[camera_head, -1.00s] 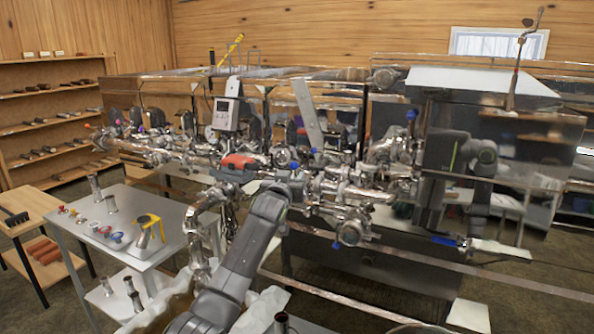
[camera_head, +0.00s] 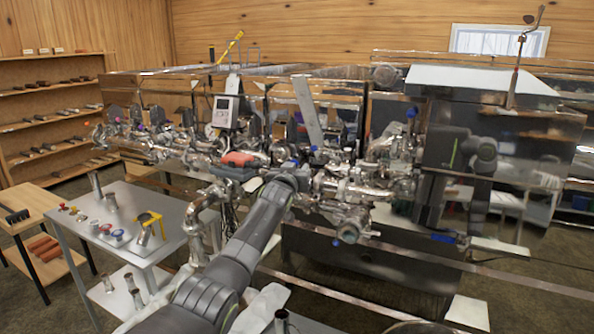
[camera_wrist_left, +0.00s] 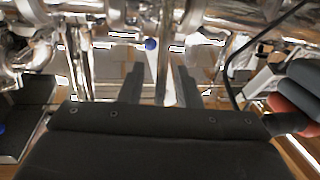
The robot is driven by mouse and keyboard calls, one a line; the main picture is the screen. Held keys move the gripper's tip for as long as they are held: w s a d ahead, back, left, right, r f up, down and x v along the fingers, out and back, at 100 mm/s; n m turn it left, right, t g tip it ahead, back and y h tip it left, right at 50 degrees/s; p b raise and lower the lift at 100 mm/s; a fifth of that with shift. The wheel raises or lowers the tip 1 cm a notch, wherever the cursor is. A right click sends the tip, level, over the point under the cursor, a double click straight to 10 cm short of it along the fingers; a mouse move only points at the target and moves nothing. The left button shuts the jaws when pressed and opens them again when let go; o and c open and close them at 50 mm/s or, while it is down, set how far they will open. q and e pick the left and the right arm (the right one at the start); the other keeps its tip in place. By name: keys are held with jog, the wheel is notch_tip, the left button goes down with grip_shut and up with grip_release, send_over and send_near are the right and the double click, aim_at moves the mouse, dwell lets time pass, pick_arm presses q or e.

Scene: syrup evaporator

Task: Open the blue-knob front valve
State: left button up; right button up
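Several blue knobs show on the shiny pipework in the head view: one near the middle (camera_head: 314,149), one lower (camera_head: 337,242) and one high at the right (camera_head: 411,113). I cannot tell which belongs to the front valve. My left arm reaches up to the pipes; its gripper is mostly hidden there by my own arm. In the left wrist view my left gripper (camera_wrist_left: 159,88) is open and empty, its two dark fingers apart. A blue knob (camera_wrist_left: 151,44) lies beyond the fingertips, between them in the picture, apart from them. My right gripper is not in view.
A red-orange handle (camera_head: 237,158) sits on the pipes left of my arm. A grey table (camera_head: 75,225) with small coloured parts stands at the left. A grey box with a display (camera_head: 224,112) stands above the pipes. Dense pipework surrounds my gripper.

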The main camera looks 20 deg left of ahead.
pick_arm(q)
jog(key=shift+c, duration=0.2)
grip_shut()
jog(key=shift+w+a+f+n+g+h+b, duration=0.25)
jog(key=shift+a+n+h+b, duration=0.45)
jog(key=shift+b, duration=1.3)
jog(key=shift+w+a+f+n+g+h+b, duration=0.15)
jog(key=shift+a+f+n+h+b, duration=0.5)
jog(key=shift+b, duration=1.35)
jog(key=shift+w+a+f+n+g+h+b, duration=0.1)
jog(key=shift+w+a+n+h+b, duration=0.3)
jog(key=shift+a+n+b, duration=1.05)
jog(key=shift+s+d+m+b, duration=0.1)
jog(key=shift+d+m+b, duration=0.45)
jog(key=shift+m, duration=0.05)
jog(key=shift+r, duration=0.1)
jog(key=shift+o, duration=0.2)
grip_release()
